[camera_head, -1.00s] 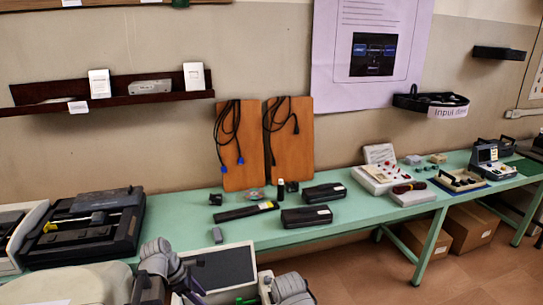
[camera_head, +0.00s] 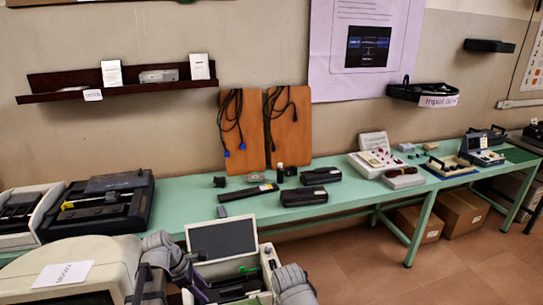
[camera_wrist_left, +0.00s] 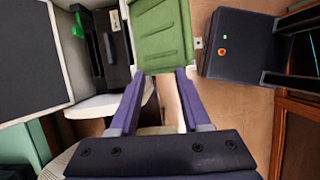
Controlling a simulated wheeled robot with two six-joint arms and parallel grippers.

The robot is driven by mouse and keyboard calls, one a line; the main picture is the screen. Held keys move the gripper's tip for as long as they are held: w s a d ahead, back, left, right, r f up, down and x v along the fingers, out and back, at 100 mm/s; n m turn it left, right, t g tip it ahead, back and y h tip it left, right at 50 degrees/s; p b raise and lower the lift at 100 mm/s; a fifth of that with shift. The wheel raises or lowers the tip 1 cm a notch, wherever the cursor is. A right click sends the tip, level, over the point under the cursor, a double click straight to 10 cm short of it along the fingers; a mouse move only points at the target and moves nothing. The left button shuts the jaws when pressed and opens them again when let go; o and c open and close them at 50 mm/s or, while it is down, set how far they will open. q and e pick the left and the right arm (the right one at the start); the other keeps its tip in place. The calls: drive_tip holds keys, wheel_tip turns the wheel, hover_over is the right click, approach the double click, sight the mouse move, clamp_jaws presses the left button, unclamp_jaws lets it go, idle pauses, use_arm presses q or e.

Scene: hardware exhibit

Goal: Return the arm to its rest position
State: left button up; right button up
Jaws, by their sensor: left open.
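My left arm (camera_head: 165,255) comes in at the lower left of the head view, in front of the green table. Its gripper (camera_head: 197,291) points downward beside a device with a dark screen (camera_head: 223,238). In the left wrist view my left gripper (camera_wrist_left: 157,72) shows two purple fingers spread apart with nothing held between them. A green ribbed pad (camera_wrist_left: 162,35) lies beyond the fingertips; I cannot tell its distance. Part of my right arm (camera_head: 293,284) shows at the bottom of the head view, but its gripper is not visible.
The green table (camera_head: 180,203) carries black cases (camera_head: 304,196), a printer-like machine (camera_head: 100,203) and other devices. A beige monitor-like device (camera_head: 75,262) stands close to my left arm. Cardboard boxes (camera_head: 461,214) lie under the table. Floor is clear at the lower right.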

use_arm(q)
drive_tip(key=s+d+m+y, duration=0.1)
drive_tip(key=m, duration=0.3)
drive_tip(key=s+d+f+m+y, duration=0.1)
drive_tip(key=s+m, duration=0.1)
drive_tip(key=m, duration=0.3)
drive_tip(key=s+d+m, duration=0.1)
drive_tip(key=m, duration=0.3)
drive_tip(key=shift+s+f+y, duration=0.2)
drive_tip(key=shift+f+y, duration=0.1)
drive_tip(key=shift+y, duration=0.1)
drive_tip(key=s+d+f+m+g+y+b, duration=0.1)
drive_tip(key=s+d+f+m+y+b, duration=0.1)
drive_tip(key=s+d+f+m+b, duration=0.6)
drive_tip(key=d+f+m+b, duration=0.2)
drive_tip(key=d+m, duration=0.1)
drive_tip(key=shift+d+y, duration=0.3)
drive_tip(key=shift+d, duration=0.05)
use_arm(e)
wheel_tip(320, 180, down, 10)
drive_tip(key=shift+w, duration=0.25)
use_arm(q)
drive_tip(key=shift+w, duration=0.1)
use_arm(e)
drive_tip(key=shift+f, duration=0.1)
